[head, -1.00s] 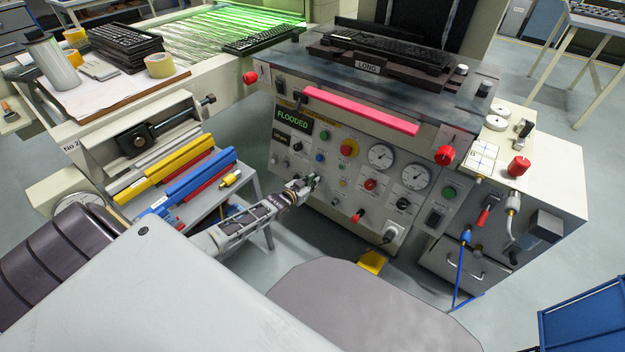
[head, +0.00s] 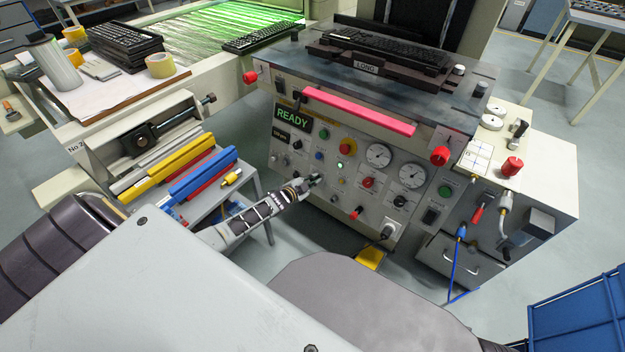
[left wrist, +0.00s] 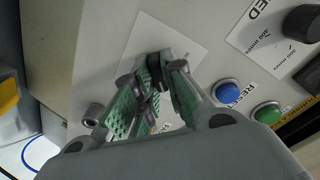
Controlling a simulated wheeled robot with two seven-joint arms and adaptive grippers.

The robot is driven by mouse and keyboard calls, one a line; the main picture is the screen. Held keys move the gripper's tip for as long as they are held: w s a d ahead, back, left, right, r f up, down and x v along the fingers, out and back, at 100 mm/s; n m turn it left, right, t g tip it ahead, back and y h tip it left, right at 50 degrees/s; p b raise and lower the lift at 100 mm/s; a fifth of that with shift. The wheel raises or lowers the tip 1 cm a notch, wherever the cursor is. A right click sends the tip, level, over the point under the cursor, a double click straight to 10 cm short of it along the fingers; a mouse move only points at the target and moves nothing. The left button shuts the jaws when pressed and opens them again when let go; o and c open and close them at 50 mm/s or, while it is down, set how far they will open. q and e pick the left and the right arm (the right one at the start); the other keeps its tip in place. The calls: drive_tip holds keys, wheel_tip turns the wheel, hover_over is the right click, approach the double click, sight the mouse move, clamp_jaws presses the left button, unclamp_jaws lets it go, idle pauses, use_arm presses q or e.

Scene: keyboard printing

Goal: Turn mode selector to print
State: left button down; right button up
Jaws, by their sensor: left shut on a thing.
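My left gripper (head: 314,180) reaches the lower left of the grey control panel in the head view. In the left wrist view its green-padded fingers (left wrist: 155,85) are closed around a small dark knob in front of a white label plate (left wrist: 165,30). The fingers hide most of the knob and its label, so its pointing direction cannot be read. The panel's display (head: 293,116) reads READY in green. A lamp (head: 344,164) near the panel's middle glows white. My right gripper is not in view.
A blue RESET button (left wrist: 228,92) and a green button (left wrist: 268,113) sit close to my left fingers. Another black knob (left wrist: 301,23) is above them. Rails with yellow and blue bars (head: 200,173) lie left of my arm. A yellow pedal (head: 370,257) is on the floor.

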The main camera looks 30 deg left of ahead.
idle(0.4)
use_arm(q)
drive_tip(key=c, duration=1.5)
unclamp_jaws()
drive_tip(key=shift+s, duration=0.1)
drive_tip(key=v, duration=1.1)
drive_tip(key=shift+s+r, duration=0.2)
drive_tip(key=shift+s, duration=0.1)
